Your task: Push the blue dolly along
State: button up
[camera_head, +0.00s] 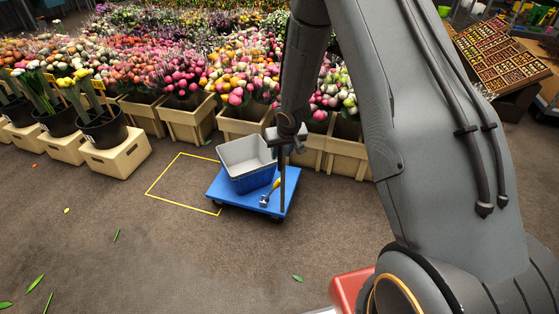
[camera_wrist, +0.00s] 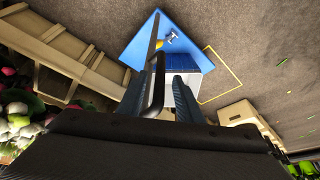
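The blue dolly (camera_head: 227,195) stands on the floor in front of the flower crates and shows in the wrist view (camera_wrist: 140,50). It carries a grey-white and blue bin (camera_head: 247,160) and a small tool with a yellow handle (camera_head: 270,193). Its dark upright handle (camera_head: 283,190) rises from the right side. My gripper (camera_head: 286,141) is at the top of this handle. In the wrist view my gripper (camera_wrist: 160,85) has its fingers apart, with the bent dark handle (camera_wrist: 157,85) between them. A gap shows beside the handle; contact is unclear.
A yellow outline (camera_head: 164,170) lies on the floor left of the dolly, its right part hidden by the dolly. Flower crates (camera_head: 188,122) line the back close behind the dolly. Bucket stands (camera_head: 115,155) are at left. The front floor is mostly clear, with scattered leaves (camera_head: 36,283).

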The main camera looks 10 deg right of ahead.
aim_at(281, 155)
jog(key=b+x, duration=0.2)
jog(key=x, duration=0.2)
jog(key=shift+f, duration=0.3)
grip_shut()
